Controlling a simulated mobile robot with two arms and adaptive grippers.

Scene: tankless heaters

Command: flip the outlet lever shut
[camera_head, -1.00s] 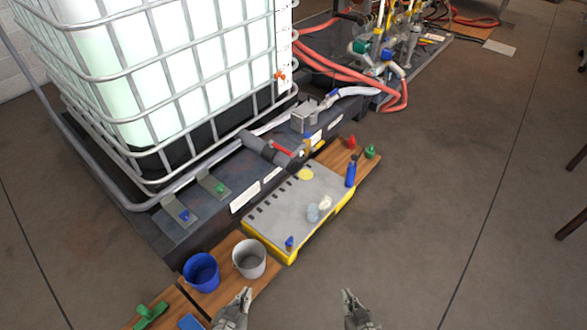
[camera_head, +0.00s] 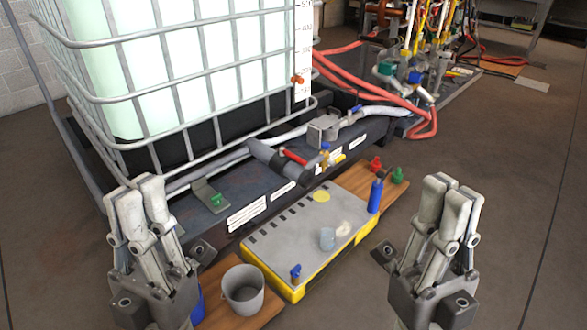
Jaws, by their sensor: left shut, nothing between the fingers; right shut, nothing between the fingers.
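A red lever (camera_head: 294,156) sits on a dark grey pipe fitting (camera_head: 276,160) low in front of the caged tank. A blue-handled lever (camera_head: 354,109) sits farther back, beside a grey box on the hose line. I cannot tell which of these is the outlet lever, or whether either valve is open. My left gripper (camera_head: 135,190) is raised at the lower left, shut and empty, with its fingers pointing up. My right gripper (camera_head: 453,192) is raised at the lower right, shut and empty. Neither gripper touches a lever.
The white caged tank (camera_head: 190,70) fills the upper left. A grey-topped yellow case (camera_head: 300,235) holds small items. A grey bucket (camera_head: 243,288), a blue bottle (camera_head: 375,196) and red hoses (camera_head: 370,80) stand or lie nearby. Floor at the right is clear.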

